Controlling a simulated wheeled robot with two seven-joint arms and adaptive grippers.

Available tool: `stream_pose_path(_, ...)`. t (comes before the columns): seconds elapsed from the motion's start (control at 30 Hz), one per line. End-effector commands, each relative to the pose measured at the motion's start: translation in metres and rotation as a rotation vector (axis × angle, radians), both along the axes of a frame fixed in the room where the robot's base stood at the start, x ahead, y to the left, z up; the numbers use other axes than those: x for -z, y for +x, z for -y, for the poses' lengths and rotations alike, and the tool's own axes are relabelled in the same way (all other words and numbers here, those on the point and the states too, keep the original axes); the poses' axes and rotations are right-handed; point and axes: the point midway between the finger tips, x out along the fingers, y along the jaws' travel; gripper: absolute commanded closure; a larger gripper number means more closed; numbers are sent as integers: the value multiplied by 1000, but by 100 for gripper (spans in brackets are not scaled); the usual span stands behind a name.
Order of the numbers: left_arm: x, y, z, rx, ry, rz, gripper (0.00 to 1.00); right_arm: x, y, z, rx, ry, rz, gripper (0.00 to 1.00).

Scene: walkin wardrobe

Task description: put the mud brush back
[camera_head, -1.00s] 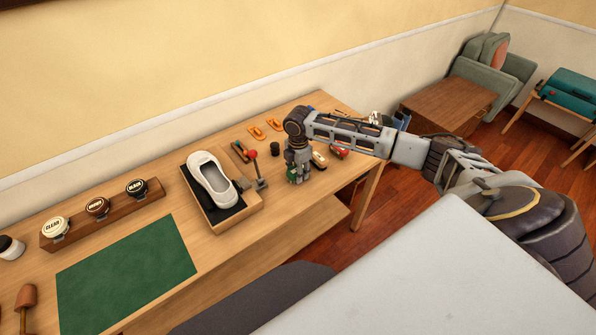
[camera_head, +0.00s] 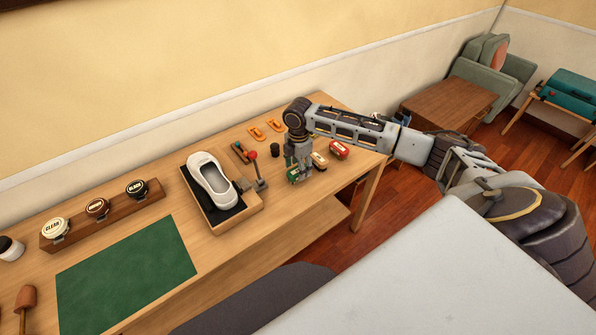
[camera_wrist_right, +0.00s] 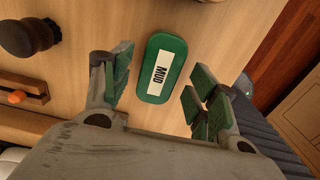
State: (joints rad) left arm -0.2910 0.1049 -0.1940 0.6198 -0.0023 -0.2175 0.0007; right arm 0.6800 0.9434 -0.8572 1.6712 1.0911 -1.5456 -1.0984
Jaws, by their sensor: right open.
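The mud brush (camera_wrist_right: 162,68) is a green rounded block with a white label reading MUD. It lies label up on the wooden bench, and its green end also shows in the head view (camera_head: 293,175) below my right gripper (camera_head: 297,172). In the right wrist view my right gripper (camera_wrist_right: 160,88) is open, with a green-padded finger on either side of the brush's near end. Gaps show between the brush and both fingers. My left gripper is not in view.
A cream brush (camera_head: 319,161) and a red brush (camera_head: 339,149) lie right of the gripper. A dark round pot (camera_head: 275,149) stands behind. A white shoe (camera_head: 211,178) on a stand with a red-knobbed lever (camera_head: 254,163) is at left. A green mat (camera_head: 127,268) lies further left.

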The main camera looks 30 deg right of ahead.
Motion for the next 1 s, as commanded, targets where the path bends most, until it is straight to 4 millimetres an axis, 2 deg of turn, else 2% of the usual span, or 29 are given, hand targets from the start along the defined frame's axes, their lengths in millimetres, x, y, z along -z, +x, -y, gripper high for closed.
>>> stream_pose_path(0.1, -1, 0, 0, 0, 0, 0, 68, -19, 1, 0, -1, 0, 4, 41)
stream_pose_path(0.5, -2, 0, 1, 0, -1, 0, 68, -75, 0, 0, -1, 1, 3, 41)
stream_pose_path(0.7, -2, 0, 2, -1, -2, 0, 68, -89, 0, 0, 0, 0, 1, 41)
stream_pose_path(1.0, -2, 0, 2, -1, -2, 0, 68, -91, 0, 0, 0, 1, 1, 41)
